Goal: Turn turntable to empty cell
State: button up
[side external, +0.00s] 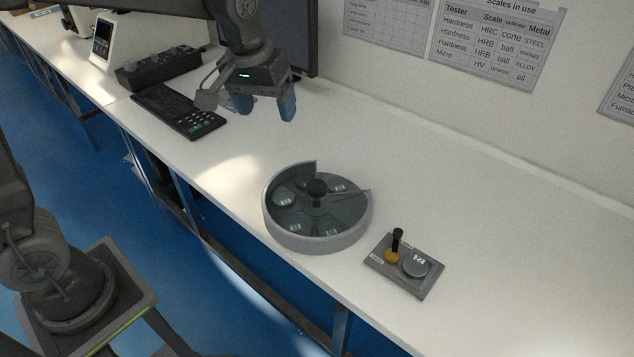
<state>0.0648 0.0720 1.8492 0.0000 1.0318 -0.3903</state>
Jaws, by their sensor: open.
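The turntable (318,240) is a round grey dish on the white bench, with a raised wall around its left and back part. A dark knob (317,189) stands at its centre. Its cells carry small white labels, and a round disc (284,198) lies in the left cell. Whether the other cells hold anything is too small to tell. My gripper (272,105) is open and empty, above the bench behind and to the left of the turntable, well apart from it. Its blue fingertips point down.
A grey plate (378,262) right of the turntable bears a black-topped brass peg (395,246) and a round metal block (415,264). A keyboard (178,109), a dark control box (158,68) and a monitor (300,40) stand at the back left. The bench right of the plate is clear.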

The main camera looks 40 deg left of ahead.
jog(key=n+g, duration=0.2)
send_over(317, 185)
notch_tip(317, 185, down, 10)
notch_tip(317, 185, down, 14)
jog(key=shift+r, duration=0.1)
jog(key=c, duration=1.3)
jog(key=shift+o, duration=0.2)
